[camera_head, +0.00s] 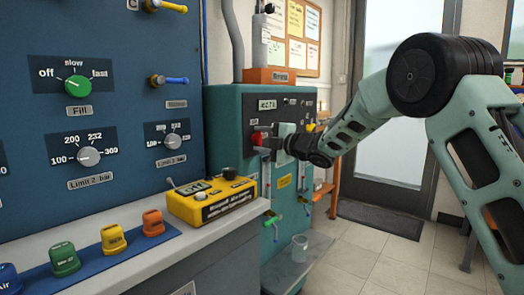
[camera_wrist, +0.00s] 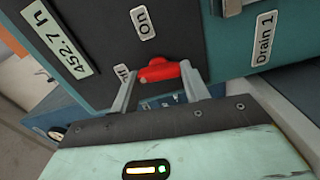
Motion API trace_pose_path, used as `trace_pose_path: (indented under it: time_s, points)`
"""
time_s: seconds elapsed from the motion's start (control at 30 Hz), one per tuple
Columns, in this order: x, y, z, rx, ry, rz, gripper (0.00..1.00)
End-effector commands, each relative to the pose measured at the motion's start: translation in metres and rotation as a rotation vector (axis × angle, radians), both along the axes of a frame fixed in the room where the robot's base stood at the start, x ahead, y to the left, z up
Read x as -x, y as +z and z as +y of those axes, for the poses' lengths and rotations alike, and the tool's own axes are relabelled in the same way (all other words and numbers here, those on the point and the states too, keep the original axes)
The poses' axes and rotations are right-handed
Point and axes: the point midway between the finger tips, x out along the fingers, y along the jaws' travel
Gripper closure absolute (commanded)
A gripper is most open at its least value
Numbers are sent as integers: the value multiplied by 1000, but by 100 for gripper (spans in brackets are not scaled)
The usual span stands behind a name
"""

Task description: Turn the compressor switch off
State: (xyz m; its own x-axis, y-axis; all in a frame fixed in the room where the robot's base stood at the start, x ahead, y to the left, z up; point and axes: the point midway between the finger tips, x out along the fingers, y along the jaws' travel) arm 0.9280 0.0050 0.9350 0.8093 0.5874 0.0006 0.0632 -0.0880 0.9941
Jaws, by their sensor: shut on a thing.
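The compressor switch is a red handle (camera_head: 257,138) on the dark upper panel of the teal cabinet (camera_head: 228,125). In the wrist view the red handle (camera_wrist: 158,71) lies between the two fingers of my gripper (camera_wrist: 160,80), which is shut on it. An "On" label (camera_wrist: 143,22) shows above the handle. A second label (camera_wrist: 122,74) beside the left finger is mostly hidden. In the head view my gripper (camera_head: 267,143) reaches the panel from the right and covers part of the switch area. The exact switch position is hard to tell.
A "452.7 h" display (camera_wrist: 64,36) and a "Drain 1" label (camera_wrist: 264,38) flank the switch. A blue panel with dials (camera_head: 110,110) and a yellow device (camera_head: 212,200) stand to the left. A clear cup (camera_head: 300,248) sits on the cabinet's lower ledge.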

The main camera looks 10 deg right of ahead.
Motion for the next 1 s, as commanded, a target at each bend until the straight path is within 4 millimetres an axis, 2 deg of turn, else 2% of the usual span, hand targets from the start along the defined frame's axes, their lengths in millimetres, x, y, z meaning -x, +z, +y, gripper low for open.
trace_pose_path:
  time_s: [0.03,0.3,0.8,0.83,0.9,1.0]
  points:
    - [1,-5,0,21,1,-13,77]
    - [0,-3,0,88,1,-61,77]
    - [0,-2,0,104,1,-71,77]
    - [0,-2,0,104,1,-71,52]
    - [0,-2,0,103,1,-70,33]
    - [0,-2,0,103,1,-71,33]
